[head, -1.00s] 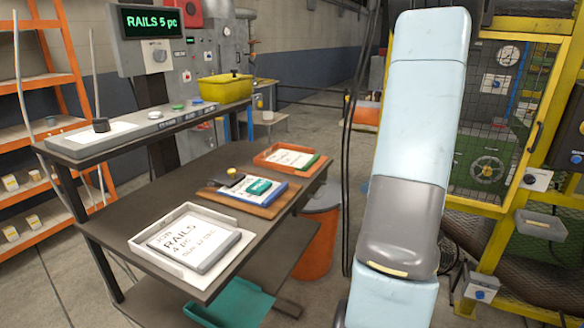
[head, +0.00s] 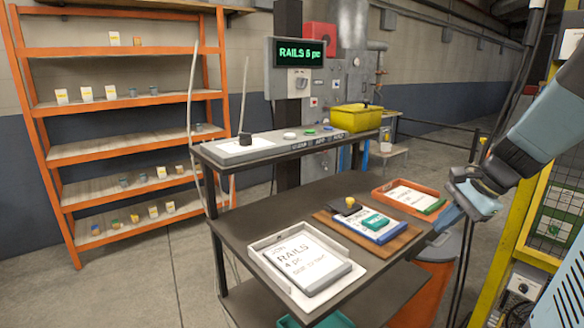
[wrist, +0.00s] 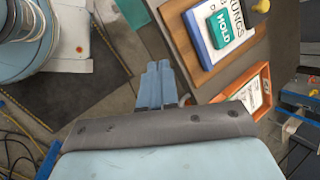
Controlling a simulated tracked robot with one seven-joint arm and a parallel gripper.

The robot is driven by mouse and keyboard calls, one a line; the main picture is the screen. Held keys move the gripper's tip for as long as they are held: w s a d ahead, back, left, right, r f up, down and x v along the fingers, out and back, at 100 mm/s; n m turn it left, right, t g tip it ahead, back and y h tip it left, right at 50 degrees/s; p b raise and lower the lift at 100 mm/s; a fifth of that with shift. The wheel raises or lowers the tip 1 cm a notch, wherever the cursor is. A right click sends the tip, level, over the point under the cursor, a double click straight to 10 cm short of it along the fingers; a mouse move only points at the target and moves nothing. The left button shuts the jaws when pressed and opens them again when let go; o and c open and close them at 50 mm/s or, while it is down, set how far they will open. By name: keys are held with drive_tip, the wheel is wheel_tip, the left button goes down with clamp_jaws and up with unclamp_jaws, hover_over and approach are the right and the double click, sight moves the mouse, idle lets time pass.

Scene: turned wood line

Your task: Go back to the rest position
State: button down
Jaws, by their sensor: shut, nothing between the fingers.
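My gripper (head: 446,216) hangs at the right of the head view, at the end of my folded arm, near the right end of the workbench (head: 265,205). In the wrist view its blue-grey fingers (wrist: 158,84) are together with nothing between them. I cannot tell its exact height above the bench, but it looks clear of the things there.
The bench carries a white tray (head: 257,244) with a RAILS card, a wooden board (head: 402,240) with a RUNGS card and teal HOLD block, and an orange tray (head: 377,191). A yellow bin (head: 352,119) stands on the upper ledge. A yellow-framed cage (head: 528,238) is close on the right.

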drive_tip(key=s+a+r+n+t+h, duration=0.1)
drive_tip(key=s+a+r+n+h, duration=0.1)
drive_tip(key=s+a+r+n, duration=0.1)
drive_tip(key=s+a+r+n+t+h, duration=0.1)
drive_tip(key=s+a+r+n+h, duration=0.1)
drive_tip(key=s+a+n, duration=0.4)
drive_tip(key=s+r+n, duration=0.1)
drive_tip(key=s+n, duration=0.1)
drive_tip(key=n, duration=0.2)
drive_tip(key=shift+s+a+r+n+h, duration=0.2)
drive_tip(key=shift+s+r+n+h, duration=0.1)
drive_tip(key=shift+h, duration=0.1)
